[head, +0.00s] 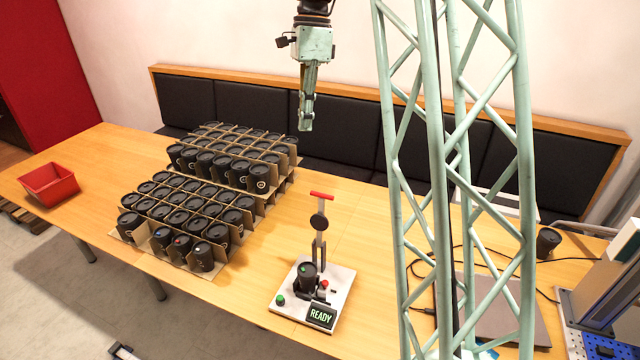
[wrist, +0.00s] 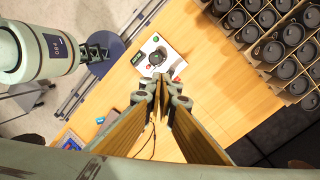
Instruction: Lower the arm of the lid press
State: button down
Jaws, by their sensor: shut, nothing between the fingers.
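The lid press (head: 310,292) stands on the table in the head view, a white base with a green button, a red button and a display reading READY. Its arm (head: 318,222) is raised upright, with a red bar handle (head: 321,196) on top and a dark round pad. A black cup (head: 306,276) stands on the base in front of the arm. My gripper (head: 305,125) is shut and empty, pointing down, well above the table and behind the press. In the wrist view the press (wrist: 155,55) shows beyond my gripper (wrist: 160,78); its arm is hard to make out there.
Cardboard carriers (head: 185,262) full of black lidded cups stand left of the press. A red bin (head: 49,184) is at the far left. My green lattice column fills the right of the head view.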

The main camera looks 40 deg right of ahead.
jog(key=w+d+f+m, duration=0.3)
jog(key=d+f, duration=0.3)
jog(key=f, duration=0.1)
jog(key=w+d+f+m+g+y, duration=0.1)
jog(key=w+d+f+m, duration=0.2)
jog(key=d+f, duration=0.4)
jog(key=shift+w+f+m+y+b, duration=0.3)
jog(key=shift+w+f+m, duration=0.05)
jog(key=shift+f+m, duration=0.25)
jog(key=shift+a, duration=0.1)
jog(key=s+a+f+p, duration=0.1)
jog(key=s+a+f, duration=0.3)
jog(key=f, duration=0.5)
jog(key=shift+a+f, duration=0.25)
jog(key=shift+a, duration=0.85)
jog(key=shift+s+a, duration=0.15)
jog(key=shift+s, duration=0.05)
jog(key=shift+s+a+r+b, duration=0.1)
jog(key=shift+s+a+b, duration=0.05)
jog(key=shift+a+b, duration=0.15)
